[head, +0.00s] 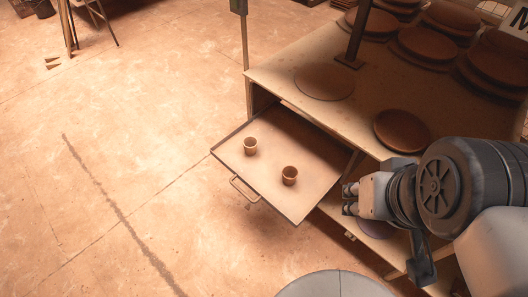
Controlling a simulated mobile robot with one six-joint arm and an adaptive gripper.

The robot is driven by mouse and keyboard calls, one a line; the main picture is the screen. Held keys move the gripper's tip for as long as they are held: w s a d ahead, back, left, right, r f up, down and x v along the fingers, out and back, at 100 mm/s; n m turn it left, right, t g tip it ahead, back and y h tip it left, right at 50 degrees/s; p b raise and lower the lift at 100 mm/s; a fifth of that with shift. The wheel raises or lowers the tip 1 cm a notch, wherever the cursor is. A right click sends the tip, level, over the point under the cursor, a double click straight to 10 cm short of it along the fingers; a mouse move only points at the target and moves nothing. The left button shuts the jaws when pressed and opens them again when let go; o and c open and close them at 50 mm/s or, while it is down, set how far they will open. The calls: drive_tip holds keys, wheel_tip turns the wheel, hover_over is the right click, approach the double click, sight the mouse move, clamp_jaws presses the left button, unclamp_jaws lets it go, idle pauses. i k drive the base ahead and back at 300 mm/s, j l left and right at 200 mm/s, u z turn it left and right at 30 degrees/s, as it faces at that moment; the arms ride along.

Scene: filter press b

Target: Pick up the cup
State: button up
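Two small brown cups stand upright on the pulled-out drawer tray (270,130) of the workbench in the head view. One cup (250,146) is on the left, towards the handle side. The other cup (290,176) is to its right and nearer to me. My gripper (349,199) is to the right of the nearer cup, apart from it, and points left. No cup is seen in it. Its fingers are too small in view to tell how far they are apart.
The workbench top (290,75) carries round brown discs, one of them (402,130) near my arm, and a dark upright post (357,35). The drawer has a metal handle (245,189) at its front. The floor (130,130) left of the drawer is mostly clear.

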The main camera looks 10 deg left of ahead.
sight(289, 173)
drive_tip(key=i+j+z, duration=0.15)
drive_tip(key=j, duration=0.2)
drive_tip(key=i+j+z, duration=0.1)
drive_tip(key=j, duration=0.3)
drive_tip(key=i+j+z, duration=0.15)
drive_tip(key=j, duration=0.25)
drive_tip(key=i+j+z, duration=0.15)
drive_tip(key=j, duration=0.3)
drive_tip(key=i+j+z, duration=0.15)
drive_tip(key=j, duration=0.25)
drive_tip(key=i+j+z, duration=0.1)
drive_tip(key=j, duration=0.35)
